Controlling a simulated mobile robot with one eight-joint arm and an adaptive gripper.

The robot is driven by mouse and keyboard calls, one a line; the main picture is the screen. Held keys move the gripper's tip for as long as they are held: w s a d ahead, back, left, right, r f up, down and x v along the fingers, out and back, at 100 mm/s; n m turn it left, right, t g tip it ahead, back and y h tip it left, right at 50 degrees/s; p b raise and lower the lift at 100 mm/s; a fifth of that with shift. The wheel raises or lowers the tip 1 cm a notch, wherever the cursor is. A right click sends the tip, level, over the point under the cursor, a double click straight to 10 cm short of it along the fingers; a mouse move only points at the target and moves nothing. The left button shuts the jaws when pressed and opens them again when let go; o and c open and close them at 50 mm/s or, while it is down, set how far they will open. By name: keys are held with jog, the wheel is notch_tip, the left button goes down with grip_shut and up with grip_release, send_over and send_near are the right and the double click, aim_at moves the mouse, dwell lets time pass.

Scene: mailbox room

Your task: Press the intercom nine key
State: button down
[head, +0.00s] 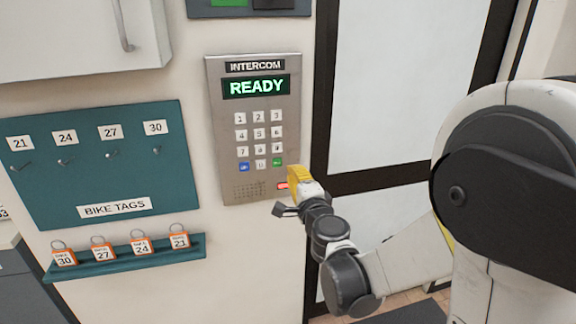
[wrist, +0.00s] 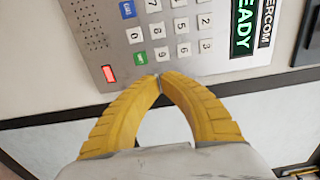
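The intercom panel (head: 215,120) is a grey metal plate on the wall, and its green display (head: 256,86) reads READY. The nine key (head: 277,148) is the right key of the third number row, just above the green key (head: 278,162). In the wrist view the panel appears turned, with the nine key (wrist: 161,53) just beyond my fingertips. My gripper (wrist: 160,78) has yellow fingers whose tips meet, with nothing between them. In the head view my gripper (head: 298,174) is at the panel's lower right edge, below and right of the nine key. Contact with the panel cannot be told.
A red light (wrist: 109,73) glows low on the panel. Left of it hang a teal bike tags board (head: 60,185) with hooks and a shelf (head: 100,268) holding orange tags. A dark-framed door (head: 375,110) stands to the right. Open space lies before the wall.

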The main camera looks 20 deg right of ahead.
aim_at(280, 150)
jog(key=w+b, duration=0.3)
jog(key=w, duration=0.8)
jog(key=shift+w+f, duration=0.1)
jog(key=shift+w, duration=0.9)
